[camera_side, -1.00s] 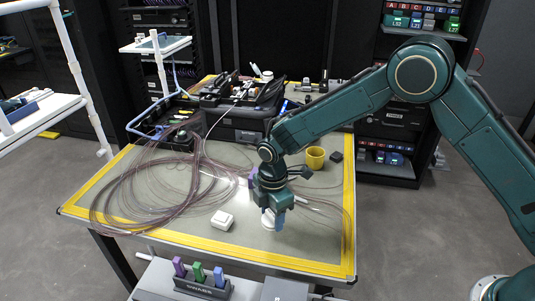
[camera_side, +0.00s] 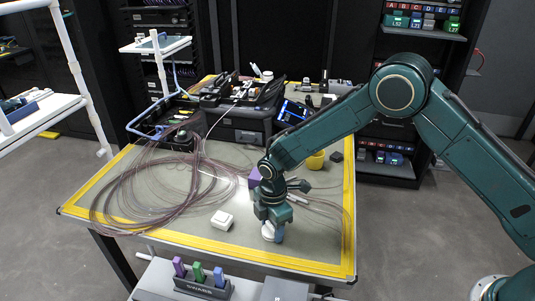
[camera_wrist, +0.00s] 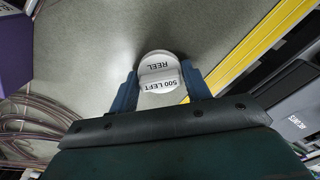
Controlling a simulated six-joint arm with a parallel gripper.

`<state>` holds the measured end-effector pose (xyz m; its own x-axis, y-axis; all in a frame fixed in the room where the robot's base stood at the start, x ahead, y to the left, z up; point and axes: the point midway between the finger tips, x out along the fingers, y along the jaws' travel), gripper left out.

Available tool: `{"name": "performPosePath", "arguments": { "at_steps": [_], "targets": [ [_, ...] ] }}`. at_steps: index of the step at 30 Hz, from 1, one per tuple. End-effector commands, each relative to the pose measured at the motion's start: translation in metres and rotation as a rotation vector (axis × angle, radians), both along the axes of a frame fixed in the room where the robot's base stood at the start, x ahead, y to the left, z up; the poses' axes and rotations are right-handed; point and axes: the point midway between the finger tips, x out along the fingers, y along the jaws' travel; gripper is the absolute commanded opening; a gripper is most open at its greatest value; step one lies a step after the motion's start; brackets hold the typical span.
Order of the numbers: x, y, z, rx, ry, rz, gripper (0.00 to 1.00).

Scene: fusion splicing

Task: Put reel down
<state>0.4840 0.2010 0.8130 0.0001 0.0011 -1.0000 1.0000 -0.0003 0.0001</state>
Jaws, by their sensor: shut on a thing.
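The reel is a small white round piece. In the side view the reel (camera_side: 267,231) shows low at the fingertips of my gripper (camera_side: 273,233), close over the front part of the grey table mat (camera_side: 190,225). My gripper is shut on the reel and points down. I cannot tell whether the reel touches the mat.
Coiled clear-purple fiber (camera_side: 130,195) covers the mat's left. A purple box (camera_side: 254,178) and a yellow cup (camera_side: 315,161) stand behind. Yellow tape (camera_side: 250,254) edges the table; a rack of colored tools (camera_side: 200,280) is below.

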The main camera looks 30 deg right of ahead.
Motion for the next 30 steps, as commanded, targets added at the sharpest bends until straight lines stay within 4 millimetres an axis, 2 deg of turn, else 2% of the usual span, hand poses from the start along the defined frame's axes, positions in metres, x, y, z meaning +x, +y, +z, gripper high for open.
{"name": "performPosePath", "arguments": {
  "at_steps": [1,3,4,17,23,30],
  "targets": [
    [0.000,0.000,0.000,0.000,-0.001,0.000,0.54],
    [0.000,0.000,0.000,0.000,0.000,0.000,0.67],
    [0.000,0.000,0.000,0.000,0.000,0.000,0.70],
    [0.000,0.000,0.004,0.000,0.000,0.000,0.70],
    [0.001,0.000,0.021,0.001,-0.002,0.000,0.70],
    [0.001,0.000,0.057,0.001,-0.003,0.000,0.70]
  ]
}}
